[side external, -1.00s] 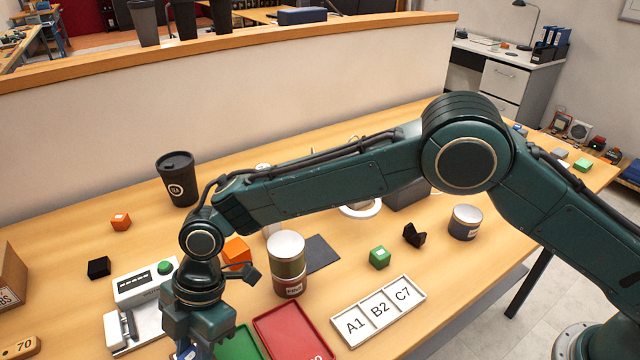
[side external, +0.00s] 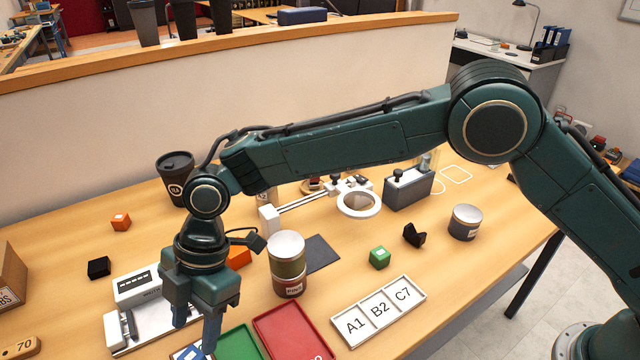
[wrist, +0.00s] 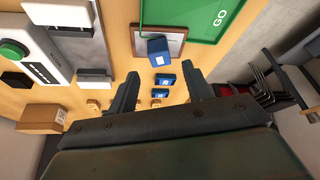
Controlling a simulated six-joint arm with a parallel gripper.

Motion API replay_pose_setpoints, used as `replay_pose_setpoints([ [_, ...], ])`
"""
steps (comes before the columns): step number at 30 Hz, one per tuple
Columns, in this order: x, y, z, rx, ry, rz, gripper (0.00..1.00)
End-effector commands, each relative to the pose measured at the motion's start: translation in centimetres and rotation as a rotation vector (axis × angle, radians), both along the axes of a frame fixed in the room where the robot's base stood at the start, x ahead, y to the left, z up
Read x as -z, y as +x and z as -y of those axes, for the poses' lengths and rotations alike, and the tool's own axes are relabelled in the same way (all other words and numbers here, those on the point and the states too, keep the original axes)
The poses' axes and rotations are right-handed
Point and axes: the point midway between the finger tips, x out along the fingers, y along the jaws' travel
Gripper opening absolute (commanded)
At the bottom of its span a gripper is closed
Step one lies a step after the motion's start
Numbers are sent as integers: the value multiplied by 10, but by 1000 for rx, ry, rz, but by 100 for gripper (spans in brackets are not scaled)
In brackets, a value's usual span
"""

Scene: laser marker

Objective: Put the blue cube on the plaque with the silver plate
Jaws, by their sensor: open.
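A blue cube (wrist: 157,51) with a white label shows beyond my fingertips in the wrist view. It overlaps a brown-framed plaque with a pale silver-grey plate (wrist: 173,36) and appears to rest on it, near its lower edge. My gripper (wrist: 158,82) is open, with its fingers apart and nothing between them that I can see held. In the side view my gripper (side external: 196,333) points down at the lower left, above the table's front. There, only a bit of blue and white shows low between the fingers, and the plaque is mostly hidden or out of frame.
A green tray (side external: 238,344) and a red tray (side external: 292,332) lie right of my gripper. A white device with a green button (side external: 137,290) stands left. Stacked cans (side external: 287,265) and an A1-B2-C7 rack (side external: 378,312) are farther right.

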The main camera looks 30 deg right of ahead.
Motion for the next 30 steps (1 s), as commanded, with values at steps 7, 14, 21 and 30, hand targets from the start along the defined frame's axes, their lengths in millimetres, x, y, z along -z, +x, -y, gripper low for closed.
replay_pose_setpoints([
  [7,-38,7,14,0,1,3,50],
  [14,-58,10,22,-1,0,1,50],
  [21,-62,10,24,0,0,0,50],
  [30,-62,10,24,0,0,0,50],
])
